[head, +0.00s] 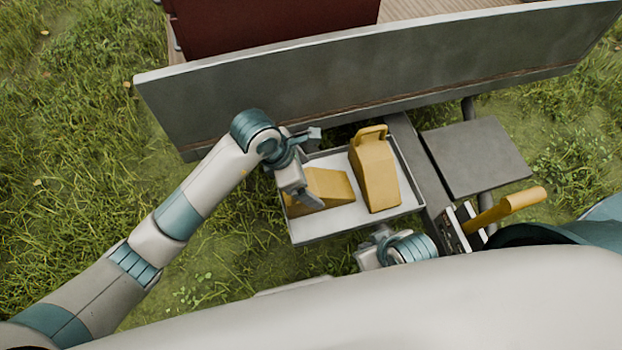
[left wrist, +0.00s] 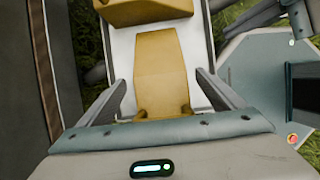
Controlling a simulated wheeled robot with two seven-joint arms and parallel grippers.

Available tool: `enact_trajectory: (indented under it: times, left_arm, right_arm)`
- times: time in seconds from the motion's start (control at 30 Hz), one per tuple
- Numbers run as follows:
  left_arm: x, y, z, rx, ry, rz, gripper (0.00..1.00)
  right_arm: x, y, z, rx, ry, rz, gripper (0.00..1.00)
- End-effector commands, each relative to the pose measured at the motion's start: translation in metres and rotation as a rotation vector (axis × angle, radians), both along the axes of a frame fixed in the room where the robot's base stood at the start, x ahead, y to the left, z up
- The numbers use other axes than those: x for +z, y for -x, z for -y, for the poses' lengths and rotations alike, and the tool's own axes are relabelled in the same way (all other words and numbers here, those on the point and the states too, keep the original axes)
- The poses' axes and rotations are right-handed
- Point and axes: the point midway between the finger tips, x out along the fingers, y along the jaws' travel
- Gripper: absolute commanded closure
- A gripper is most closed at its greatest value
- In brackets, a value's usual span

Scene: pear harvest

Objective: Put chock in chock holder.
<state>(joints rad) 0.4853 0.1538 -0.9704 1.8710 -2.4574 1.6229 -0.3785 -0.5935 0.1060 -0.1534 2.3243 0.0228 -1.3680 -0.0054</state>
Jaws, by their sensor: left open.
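Two yellow wedge chocks lie in the shallow, light-floored tray (head: 330,232), which looks like the chock holder. The left chock (head: 332,184) lies low at the tray's left end, partly hidden by my left gripper (head: 315,165). The right chock (head: 375,175) has its handle towards the back. My left gripper is open and empty-looking at the left chock. In the left wrist view its fingers stand either side of the near chock (left wrist: 161,70), with gaps visible. The far chock (left wrist: 145,10) is cut off at the top. My right gripper (head: 368,252) is at the tray's front edge, mostly hidden.
A long grey metal panel (head: 370,75) stands behind the tray, with a wooden deck and dark red box beyond. A grey plate (head: 475,157) and a yellow lever (head: 510,205) are to the right. Grass is around and below.

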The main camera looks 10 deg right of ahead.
Motion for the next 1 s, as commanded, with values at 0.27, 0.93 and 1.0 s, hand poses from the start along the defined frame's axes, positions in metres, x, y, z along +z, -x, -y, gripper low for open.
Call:
enact_trajectory:
  times: [0.27, 0.93, 1.0]
  left_arm:
    - [0.047, -0.001, -0.020, 0.000, 0.000, 0.005, 0.11]
    - [0.089, 0.001, -0.037, 0.000, 0.000, 0.000, 0.11]
    - [0.089, 0.001, -0.037, 0.000, 0.000, 0.000, 0.11]
  right_arm:
    - [0.001, 0.002, 0.005, -0.004, 0.015, -0.024, 1.00]
    - [0.000, 0.005, 0.010, -0.012, 0.026, -0.043, 1.00]
    - [0.001, 0.005, 0.010, -0.012, 0.026, -0.042, 1.00]
